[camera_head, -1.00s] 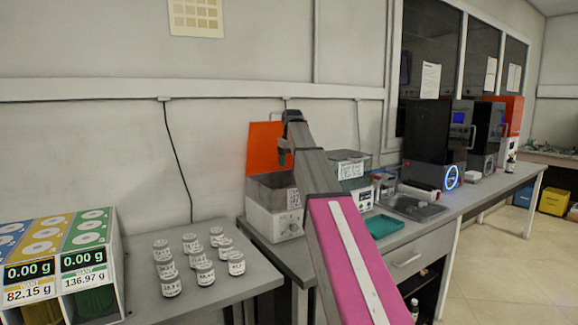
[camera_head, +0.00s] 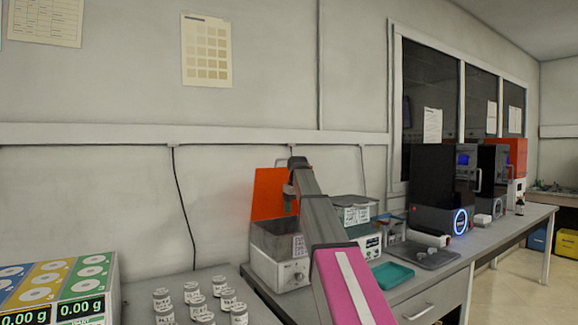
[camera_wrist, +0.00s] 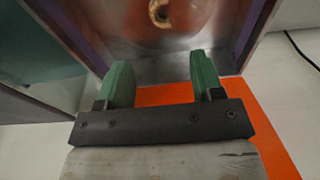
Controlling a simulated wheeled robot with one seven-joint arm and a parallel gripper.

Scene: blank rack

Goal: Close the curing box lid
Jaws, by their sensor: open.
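The curing box (camera_head: 270,272) is a pale box with a clear-walled upper part, on the bench near the middle of the head view. Its orange lid (camera_head: 268,190) stands open, upright at the back. My gripper (camera_head: 290,198) is in front of the lid, above the box, and my arm hides part of both. In the wrist view my gripper (camera_wrist: 162,80) has its two green fingers apart with nothing between them. The orange lid (camera_wrist: 265,125) shows behind and beside the gripper body. The metallic box interior (camera_wrist: 190,45) lies beyond the fingertips; whether they touch anything is unclear.
A lidded grey container (camera_head: 352,212) and a teal tray (camera_head: 392,275) are right of the box. Black machines (camera_head: 440,190) stand further right. The wall is close behind.

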